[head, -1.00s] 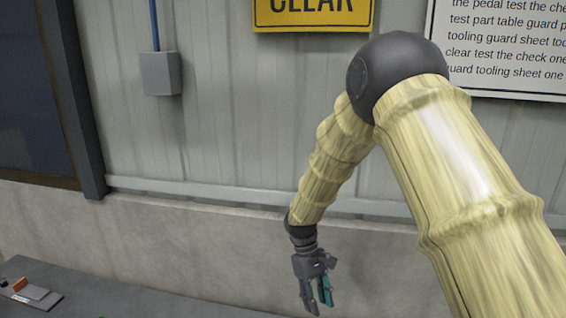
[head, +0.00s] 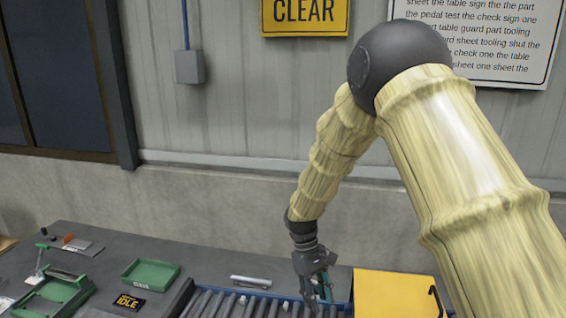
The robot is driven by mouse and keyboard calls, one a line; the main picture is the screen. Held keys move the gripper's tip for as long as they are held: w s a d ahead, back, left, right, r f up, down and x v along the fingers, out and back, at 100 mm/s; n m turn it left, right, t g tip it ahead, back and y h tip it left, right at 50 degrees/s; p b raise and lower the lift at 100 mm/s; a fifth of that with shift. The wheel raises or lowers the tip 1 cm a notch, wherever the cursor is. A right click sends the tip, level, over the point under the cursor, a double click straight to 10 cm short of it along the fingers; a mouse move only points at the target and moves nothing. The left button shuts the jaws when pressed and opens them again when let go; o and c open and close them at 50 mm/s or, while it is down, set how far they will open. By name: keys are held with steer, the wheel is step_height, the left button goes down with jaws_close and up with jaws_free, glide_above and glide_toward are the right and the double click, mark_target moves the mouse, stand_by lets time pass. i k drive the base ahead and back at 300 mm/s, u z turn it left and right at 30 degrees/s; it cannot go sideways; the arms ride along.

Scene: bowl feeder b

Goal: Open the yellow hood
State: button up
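The yellow hood (head: 390,291) is at the bottom of the head view, right of centre. Its top is flat and looks closed, and the bottom of the frame cuts it off. A black handle (head: 437,300) shows at its right edge, beside my arm. My gripper (head: 318,294) hangs down just left of the hood, above the rollers. Its fingers are apart with nothing seen between them. Whether it touches anything below cannot be told.
A roller conveyor (head: 235,304) with blue rails runs left of the hood. Green trays (head: 150,273), a black IDLE sign (head: 129,302) and small parts lie on the grey table (head: 205,262). A wall (head: 240,200) stands behind.

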mark_target(377, 295)
steer(key=k, duration=1)
